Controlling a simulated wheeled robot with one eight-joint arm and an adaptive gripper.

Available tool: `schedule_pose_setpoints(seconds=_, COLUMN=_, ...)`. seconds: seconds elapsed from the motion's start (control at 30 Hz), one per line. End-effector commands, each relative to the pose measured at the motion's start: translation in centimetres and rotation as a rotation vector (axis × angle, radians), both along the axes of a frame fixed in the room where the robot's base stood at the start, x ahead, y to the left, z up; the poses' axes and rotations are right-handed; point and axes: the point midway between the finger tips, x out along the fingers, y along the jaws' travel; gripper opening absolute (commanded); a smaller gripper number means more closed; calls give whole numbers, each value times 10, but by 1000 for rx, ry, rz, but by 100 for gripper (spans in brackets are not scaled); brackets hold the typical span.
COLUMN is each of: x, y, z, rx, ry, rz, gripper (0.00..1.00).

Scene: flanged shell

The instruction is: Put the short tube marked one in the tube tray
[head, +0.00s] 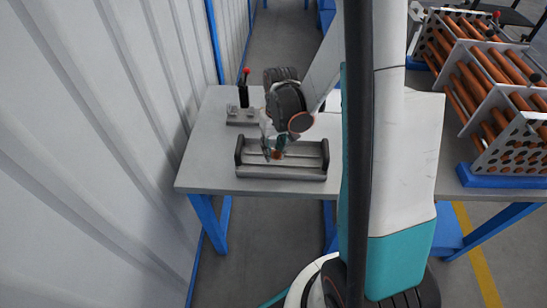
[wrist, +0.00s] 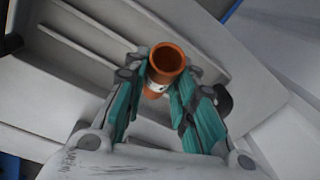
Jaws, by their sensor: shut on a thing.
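A short copper-coloured tube (wrist: 166,62) is held between the fingertips of my gripper (wrist: 164,84), with its open end facing the wrist camera. A pale label with a dark mark shows on its side; the mark is too small to read. In the head view my gripper (head: 273,148) is over the grey tube tray (head: 300,172), and a bit of the tube (head: 277,154) shows below the fingers. The tray's grooved surface (wrist: 95,55) lies behind the tube in the wrist view. I cannot tell whether the tube touches the tray.
The tray stands on a grey table (head: 215,165) near its front edge. A small fixture with a black, red-tipped lever (head: 244,95) stands behind it. A rack of long copper tubes (head: 490,85) stands at right. A corrugated wall (head: 90,150) runs along the left.

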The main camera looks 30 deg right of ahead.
Motion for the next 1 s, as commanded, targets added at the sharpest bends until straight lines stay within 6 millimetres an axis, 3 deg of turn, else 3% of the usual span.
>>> schedule_pose_setpoints(seconds=0.2, x=0, y=0, z=-32, rx=0, ry=0, rz=0, gripper=0)
schedule_pose_setpoints(seconds=0.6, x=0, y=0, z=-36, rx=0, ry=0, rz=0, gripper=0)
schedule_pose_setpoints(seconds=0.63, x=0, y=0, z=-36, rx=0, ry=0, rz=0, gripper=29)
schedule_pose_setpoints(seconds=0.7, x=0, y=0, z=-35, rx=0, ry=0, rz=0, gripper=45)
schedule_pose_setpoints(seconds=1.0, x=0, y=0, z=-35, rx=0, ry=0, rz=0, gripper=45)
